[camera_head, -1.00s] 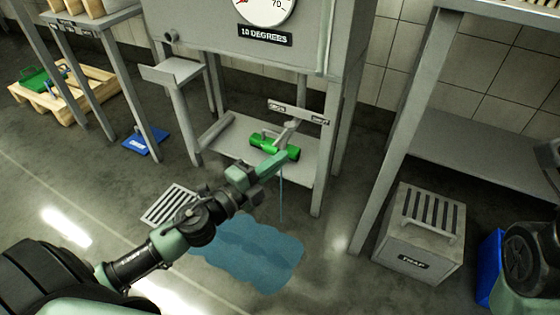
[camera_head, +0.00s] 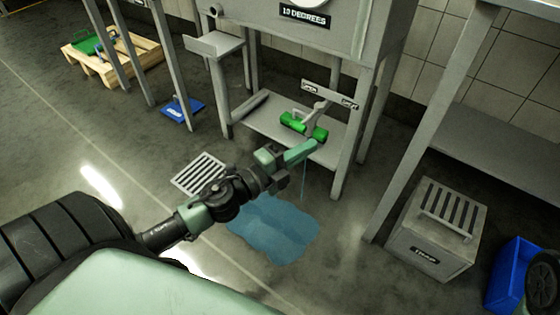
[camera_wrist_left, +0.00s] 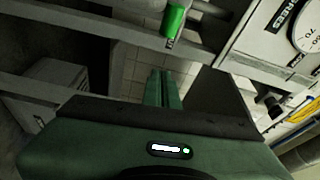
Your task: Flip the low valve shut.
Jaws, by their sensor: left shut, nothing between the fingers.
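The low valve (camera_head: 292,121) has a green body with a grey lever (camera_head: 317,110) standing up and leaning right, over the low shelf of the grey stand. A small plate with two dark labels (camera_head: 312,89) is behind the lever. My left gripper (camera_head: 316,145) is shut and empty, its fingertips in front of and just below the valve's right end in the head view; I cannot tell if they touch. In the left wrist view the green valve body (camera_wrist_left: 175,19) is above the shut fingers (camera_wrist_left: 164,74), apart from them in the picture. My right gripper is out of view.
A thin stream falls beneath the valve to a blue puddle (camera_head: 275,232). A floor grate (camera_head: 199,173) lies left of it. A grey slatted box (camera_head: 435,229) and a blue bin (camera_head: 514,271) stand right. Stand legs (camera_head: 348,150) flank the valve.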

